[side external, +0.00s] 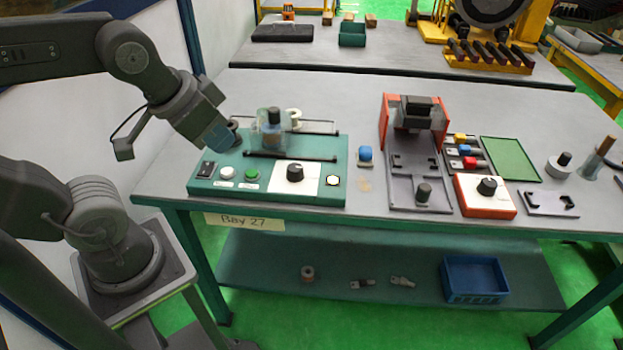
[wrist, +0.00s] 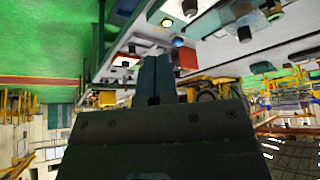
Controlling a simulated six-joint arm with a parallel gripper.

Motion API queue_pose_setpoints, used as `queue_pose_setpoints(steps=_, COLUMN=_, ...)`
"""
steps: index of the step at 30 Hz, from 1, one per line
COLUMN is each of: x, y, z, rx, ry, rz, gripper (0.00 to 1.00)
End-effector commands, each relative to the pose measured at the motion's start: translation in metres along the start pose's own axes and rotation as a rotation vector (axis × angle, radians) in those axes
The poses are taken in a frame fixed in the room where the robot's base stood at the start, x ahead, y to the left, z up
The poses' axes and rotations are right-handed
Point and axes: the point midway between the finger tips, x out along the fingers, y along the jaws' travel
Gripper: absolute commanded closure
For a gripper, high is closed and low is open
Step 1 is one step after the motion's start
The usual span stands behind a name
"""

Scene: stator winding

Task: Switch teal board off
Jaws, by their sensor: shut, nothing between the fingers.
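The teal board (side external: 270,194) lies at the left end of the grey table. Along its front sit a black rocker switch (side external: 206,169), a white button (side external: 227,172), a green button (side external: 252,174), a black knob (side external: 295,172) on a white plate and a small lit lamp (side external: 333,181). The lit lamp also shows in the wrist view (wrist: 168,22). My gripper (side external: 220,139) is shut and empty, with blue fingers, above the board's left back part, behind the rocker switch. Its fingers also show in the wrist view (wrist: 158,76). The rocker's position is too small to tell.
A clear block (side external: 270,121) with spools and dark rods stands at the board's back. To the right are a blue button (side external: 365,153), a red-and-grey fixture (side external: 420,167) and a red box with a knob (side external: 485,208). The table's front edge is close to the board.

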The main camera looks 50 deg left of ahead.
Motion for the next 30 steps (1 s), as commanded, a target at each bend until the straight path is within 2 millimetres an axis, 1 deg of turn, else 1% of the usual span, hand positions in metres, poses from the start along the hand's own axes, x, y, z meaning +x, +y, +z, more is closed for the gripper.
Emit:
queue_pose_setpoints(steps=12, x=0.0, y=-0.001, z=-0.001, rx=-0.009, ry=-0.002, rz=-0.002, gripper=1.0)
queue_pose_setpoints(steps=14, x=0.001, y=-0.003, z=-0.002, rx=-0.037, ry=-0.006, rz=-0.007, gripper=1.0)
queue_pose_setpoints(steps=16, x=0.004, y=-0.009, z=-0.004, rx=-0.106, ry=-0.017, rz=-0.02, gripper=1.0)
queue_pose_setpoints(steps=17, x=0.006, y=-0.012, z=-0.006, rx=-0.151, ry=-0.024, rz=-0.028, gripper=1.0)
queue_pose_setpoints(steps=20, x=0.013, y=-0.029, z=-0.011, rx=-0.362, ry=-0.052, rz=-0.067, gripper=1.0)
queue_pose_setpoints(steps=25, x=0.028, y=-0.071, z=-0.019, rx=-0.846, ry=-0.097, rz=-0.163, gripper=1.0)
queue_pose_setpoints(steps=29, x=0.038, y=-0.106, z=-0.019, rx=-1.23, ry=-0.115, rz=-0.245, gripper=1.0)
queue_pose_setpoints(steps=30, x=0.041, y=-0.118, z=-0.018, rx=-1.347, ry=-0.117, rz=-0.272, gripper=1.0)
